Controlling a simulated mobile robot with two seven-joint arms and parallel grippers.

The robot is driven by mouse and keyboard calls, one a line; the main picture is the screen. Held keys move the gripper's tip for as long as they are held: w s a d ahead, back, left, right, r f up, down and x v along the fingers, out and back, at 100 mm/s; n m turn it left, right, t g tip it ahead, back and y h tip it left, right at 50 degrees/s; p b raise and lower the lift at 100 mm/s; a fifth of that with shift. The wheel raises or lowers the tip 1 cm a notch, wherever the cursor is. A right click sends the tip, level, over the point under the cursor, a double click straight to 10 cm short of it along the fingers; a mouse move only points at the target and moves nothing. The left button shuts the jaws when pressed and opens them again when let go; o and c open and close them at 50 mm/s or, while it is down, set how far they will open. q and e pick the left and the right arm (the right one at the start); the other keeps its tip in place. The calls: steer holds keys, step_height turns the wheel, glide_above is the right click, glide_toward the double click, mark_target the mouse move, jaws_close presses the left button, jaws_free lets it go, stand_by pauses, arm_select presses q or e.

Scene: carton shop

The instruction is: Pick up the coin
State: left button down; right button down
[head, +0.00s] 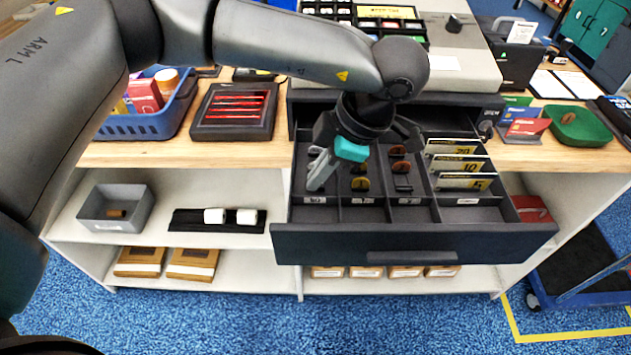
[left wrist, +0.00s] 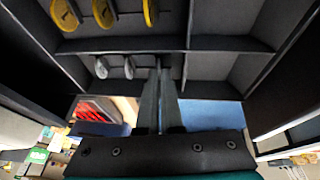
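My left gripper (head: 318,180) points down into the front-left part of the open cash drawer (head: 420,240). In the left wrist view its two fingers (left wrist: 161,85) are close together, with a narrow gap. Their tips are at the right end of a row of silver coins (left wrist: 128,67). I cannot tell whether a coin is between them. Gold coins (left wrist: 103,12) stand on edge in the neighbouring compartment; they also show in the head view (head: 360,184). Brown coins (head: 402,167) stand one compartment further right. The gripper hides most of the silver coins in the head view. My right gripper is not in view.
Yellow-black note cards (head: 460,165) stand in the drawer's right compartments. Drawer dividers are close around the fingers. A blue basket (head: 130,125) and a dark tray with red items (head: 235,110) are on the counter at left. A green dish (head: 580,128) is at right.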

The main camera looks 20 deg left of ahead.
arm_select(q)
steer(key=shift+r, duration=0.1)
stand_by(0.4)
step_height(320, 180, up, 20)
steer(key=p, duration=0.3)
stand_by(0.8)
